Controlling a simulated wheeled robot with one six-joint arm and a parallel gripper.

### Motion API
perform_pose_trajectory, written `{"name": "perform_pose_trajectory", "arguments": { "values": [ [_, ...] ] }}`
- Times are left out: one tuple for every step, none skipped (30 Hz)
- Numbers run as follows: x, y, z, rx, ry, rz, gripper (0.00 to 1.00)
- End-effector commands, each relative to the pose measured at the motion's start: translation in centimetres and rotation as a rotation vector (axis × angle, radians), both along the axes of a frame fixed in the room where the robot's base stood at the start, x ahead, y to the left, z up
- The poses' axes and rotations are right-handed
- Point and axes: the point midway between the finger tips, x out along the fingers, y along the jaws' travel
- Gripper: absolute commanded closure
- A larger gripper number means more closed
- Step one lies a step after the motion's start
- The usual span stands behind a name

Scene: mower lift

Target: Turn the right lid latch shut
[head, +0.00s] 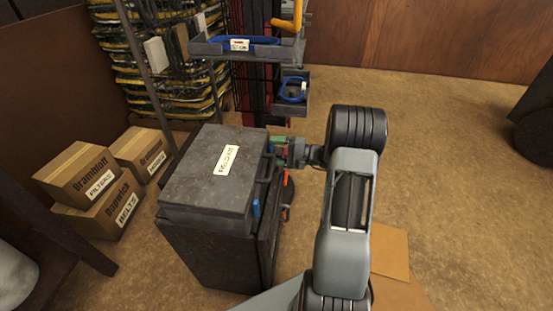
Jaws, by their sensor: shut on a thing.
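A dark grey box with a closed lid (209,165) stands left of my arm, a white label on its top. On its right-hand side, one blue latch (256,208) sits at the near end. The right lid latch (271,147) is at the far end of that side, a small blue piece mostly hidden by my gripper. My gripper (279,150), with green at its fingers, reaches in from the right at lid height and is shut on this latch. The latch's exact angle is too small and covered to tell.
Orange parts (285,179) stick out of the box's right side below my gripper. A grey shelf with a blue coil (240,46) and a smaller bin (291,92) stand behind. Cardboard boxes (80,174) lie to the left.

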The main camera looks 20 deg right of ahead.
Motion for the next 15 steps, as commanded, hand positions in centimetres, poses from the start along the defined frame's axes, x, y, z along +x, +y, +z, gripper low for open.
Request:
{"name": "perform_pose_trajectory", "arguments": {
  "values": [
    [-0.03, 0.01, -0.55, -0.02, -0.03, 0.0, 0.51],
    [-0.02, 0.0, -0.54, -0.031, -0.046, 0.0, 0.51],
    [-0.03, 0.01, -0.53, -0.045, -0.067, 0.0, 0.51],
    [-0.02, 0.0, -0.5, -0.055, -0.082, 0.0, 0.51],
    [-0.02, 0.0, -0.46, -0.065, -0.096, 0.0, 0.51],
    [-0.03, 0.01, -0.44, -0.077, -0.114, 0.0, 0.51],
    [-0.03, 0.01, -0.43, -0.084, -0.125, 0.0, 0.51],
    [-0.03, 0.01, -0.4, -0.092, -0.137, 0.0, 0.51],
    [-0.03, 0.01, -0.35, -0.102, -0.151, 0.0, 0.51],
    [-0.03, 0.01, -0.32, -0.108, -0.16, 0.0, 0.51],
    [-0.03, 0.01, -0.3, -0.113, -0.168, 0.0, 0.51],
    [-0.03, 0.01, -0.27, -0.12, -0.179, 0.001, 0.51],
    [-0.03, 0.01, -0.26, -0.125, -0.186, 0.0, 0.51],
    [-0.03, 0.01, -0.24, -0.129, -0.191, 0.0, 0.51],
    [-0.03, 0.01, -0.22, -0.134, -0.197, 0.001, 0.51]
  ]
}}
